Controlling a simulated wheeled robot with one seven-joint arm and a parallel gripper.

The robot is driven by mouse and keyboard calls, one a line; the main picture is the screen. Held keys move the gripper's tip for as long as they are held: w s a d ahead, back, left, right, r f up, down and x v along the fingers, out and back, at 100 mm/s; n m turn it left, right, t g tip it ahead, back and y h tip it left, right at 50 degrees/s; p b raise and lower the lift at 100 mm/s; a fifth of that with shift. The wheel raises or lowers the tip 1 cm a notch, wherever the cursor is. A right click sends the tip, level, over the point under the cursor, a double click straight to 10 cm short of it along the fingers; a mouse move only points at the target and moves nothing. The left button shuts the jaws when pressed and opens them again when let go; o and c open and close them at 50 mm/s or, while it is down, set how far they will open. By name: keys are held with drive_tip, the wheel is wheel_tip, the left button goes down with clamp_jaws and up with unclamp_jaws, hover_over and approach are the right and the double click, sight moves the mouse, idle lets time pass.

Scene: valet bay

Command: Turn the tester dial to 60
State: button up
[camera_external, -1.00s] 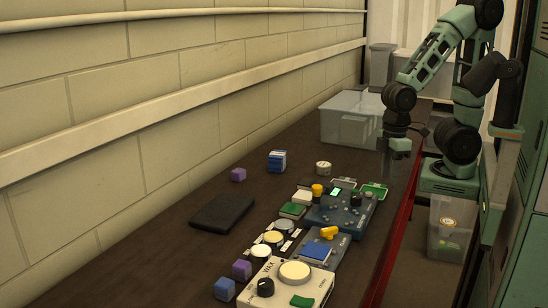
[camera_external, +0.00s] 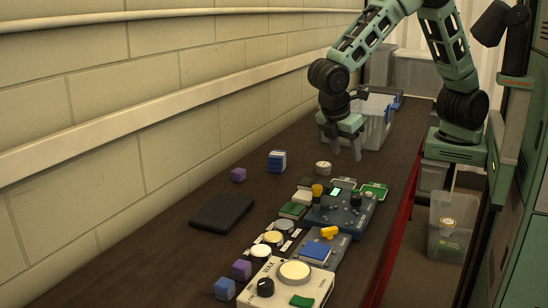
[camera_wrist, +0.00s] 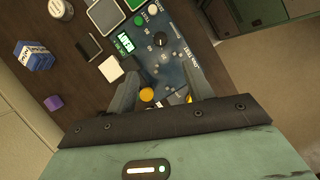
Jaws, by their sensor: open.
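The dial's setting is too small to read. My gripper (camera_external: 345,152) is open and empty, pointing down above the bench behind the tester. It is apart from the dial. Its two fingers (camera_wrist: 165,90) also show in the wrist view.
A grey panel with a yellow handle (camera_external: 330,232) and a cream box (camera_external: 312,284) stand in front of the tester. A clear bin (camera_external: 372,133) is behind my gripper. A white round pot (camera_external: 323,167) and blue box (camera_external: 276,161) sit left. The bench's left middle is mostly clear.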

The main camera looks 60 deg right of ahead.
sight(356, 196)
drive_tip(key=p+x, duration=0.2)
drive_tip(key=x, duration=1.4)
drive_tip(key=shift+f+p, duration=0.15)
drive_tip(key=shift+p, duration=0.15)
drive_tip(key=c, duration=1)
drive_tip(key=shift+o, duration=0.2)
drive_tip(key=shift+m, duration=0.4)
drive_tip(key=m+g, duration=0.1)
drive_tip(key=m, duration=0.1)
drive_tip(key=m+y, duration=0.1)
drive_tip(key=m, duration=0.2)
drive_tip(key=shift+w+d+g+y+p, duration=0.1)
drive_tip(key=shift+w+g+y+p, duration=0.05)
drive_tip(key=shift+g+y+p, duration=0.2)
drive_tip(key=m+y, duration=0.1)
drive_tip(key=m, duration=0.2)
drive_tip(key=m+g+y, duration=0.1)
drive_tip(key=m, duration=0.2)
drive_tip(key=shift+d, duration=0.15)
